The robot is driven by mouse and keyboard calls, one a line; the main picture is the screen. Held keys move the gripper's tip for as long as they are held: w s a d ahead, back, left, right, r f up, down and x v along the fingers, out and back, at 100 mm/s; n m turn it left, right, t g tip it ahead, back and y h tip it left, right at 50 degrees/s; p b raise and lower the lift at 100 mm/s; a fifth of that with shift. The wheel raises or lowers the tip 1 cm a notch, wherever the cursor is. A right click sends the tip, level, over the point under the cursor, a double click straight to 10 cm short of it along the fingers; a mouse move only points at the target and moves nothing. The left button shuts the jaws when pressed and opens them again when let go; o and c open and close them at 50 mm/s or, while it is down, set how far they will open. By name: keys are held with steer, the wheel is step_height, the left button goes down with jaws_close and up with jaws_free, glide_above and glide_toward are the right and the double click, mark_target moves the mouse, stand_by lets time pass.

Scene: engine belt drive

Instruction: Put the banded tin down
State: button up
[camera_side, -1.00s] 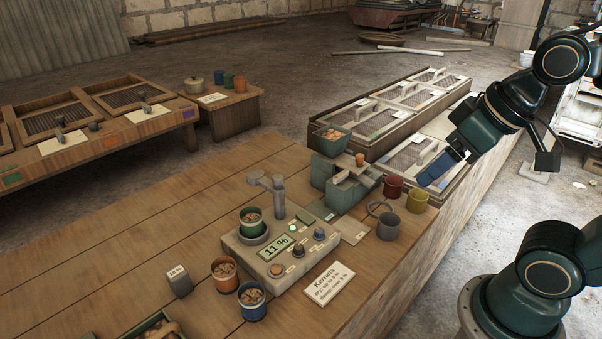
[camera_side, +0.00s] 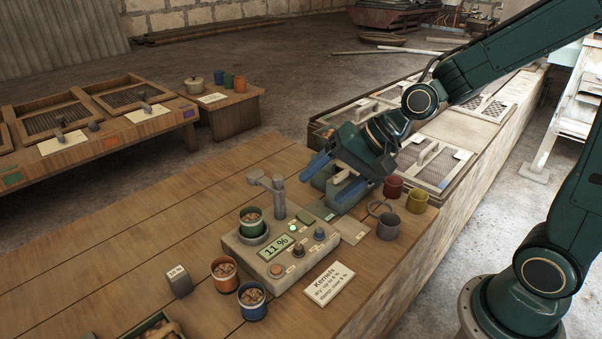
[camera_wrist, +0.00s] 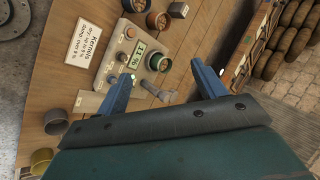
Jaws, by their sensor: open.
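A green tin (camera_side: 251,219) with a pale band at its rim, filled with kernels, stands upright on the round plate of the tester (camera_side: 290,264), whose display reads 11 %. The same green tin shows in the wrist view (camera_wrist: 159,62), ahead of my fingers. My gripper (camera_side: 332,178) is open, above the bench behind and right of the tester, apart from the tin. In the wrist view my gripper (camera_wrist: 162,88) has its two blue fingers spread, with nothing held between them. An orange tin (camera_side: 225,283) and a blue tin (camera_side: 252,309), both with kernels, stand in front of the tester.
A "Kernels" card (camera_side: 329,284) lies right of the tester. A grey mug (camera_side: 388,229), red cup (camera_side: 393,187) and yellow cup (camera_side: 416,202) stand on the right. A small marked block (camera_side: 179,282) stands left of the tins. The bench planks (camera_side: 150,225) at the left are clear.

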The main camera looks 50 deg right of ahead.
steer(key=w+d+f+m+t, duration=0.1)
steer(key=w+f+m+t, duration=0.1)
steer(key=w+f+m, duration=0.4)
steer(key=w+d+f+m+t+y, duration=0.1)
steer(key=w+d+f+m+t, duration=0.1)
steer(key=w+f+m, duration=0.3)
step_height(320, 180, down, 4)
steer(key=m+t, duration=0.1)
steer(key=m, duration=1)
steer(key=shift+w+f+t+y, duration=0.15)
steer(key=shift+w+t+y, duration=0.15)
steer(key=shift+w, duration=0.1)
glide_toward(247, 217)
steer(key=shift+w+a+f, duration=0.2)
steer(key=shift+w+a, duration=1.25)
steer(key=shift+w, duration=0.1)
steer(key=shift+x, duration=2.55)
steer(key=shift+f, duration=0.15)
steer(key=shift+c, duration=0.2)
steer(key=c, duration=1.2)
